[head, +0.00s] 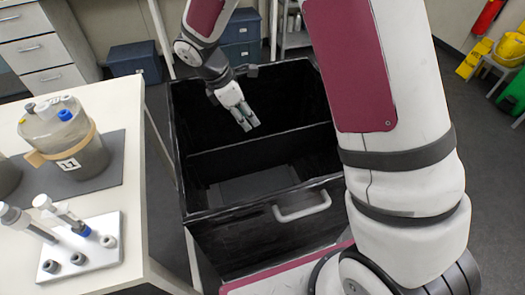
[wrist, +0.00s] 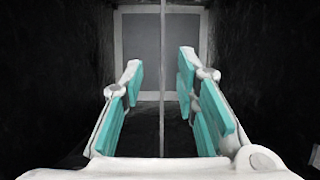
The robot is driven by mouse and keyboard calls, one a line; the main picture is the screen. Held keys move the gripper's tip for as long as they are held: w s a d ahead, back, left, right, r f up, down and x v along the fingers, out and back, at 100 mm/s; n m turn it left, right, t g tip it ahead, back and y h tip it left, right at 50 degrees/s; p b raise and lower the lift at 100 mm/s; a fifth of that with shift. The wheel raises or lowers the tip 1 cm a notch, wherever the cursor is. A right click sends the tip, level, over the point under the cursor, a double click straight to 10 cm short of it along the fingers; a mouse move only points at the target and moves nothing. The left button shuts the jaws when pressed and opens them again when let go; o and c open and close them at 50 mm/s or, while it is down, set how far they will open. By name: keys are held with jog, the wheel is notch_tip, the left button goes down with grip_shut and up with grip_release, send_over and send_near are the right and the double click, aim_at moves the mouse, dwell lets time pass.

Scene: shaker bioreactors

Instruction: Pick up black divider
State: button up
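The black divider (head: 255,158) stands upright across the inside of the black bin (head: 257,232) in the head view. In the wrist view the divider (wrist: 162,110) shows edge-on as a thin vertical line. My gripper (head: 249,125) reaches down into the bin, over the divider's top edge or just behind it. In the wrist view my gripper (wrist: 160,72) is open, with one teal-padded finger on each side of the divider line. A gap shows between the line and each finger. I cannot tell how deep the fingertips are relative to the top edge.
The bin's walls surround my gripper, and a light handle (head: 302,208) is on its near side. A white bench (head: 140,190) on the left holds a labelled bioreactor vessel (head: 75,150) and a white tube rack (head: 85,255). Blue boxes (head: 135,58) and drawers stand behind.

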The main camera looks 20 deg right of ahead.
aim_at(264, 141)
jog(key=b+x, duration=0.1)
jog(key=x, duration=1.2)
jog(key=shift+s+b, duration=0.2)
jog(key=shift+b, duration=0.1)
grip_shut()
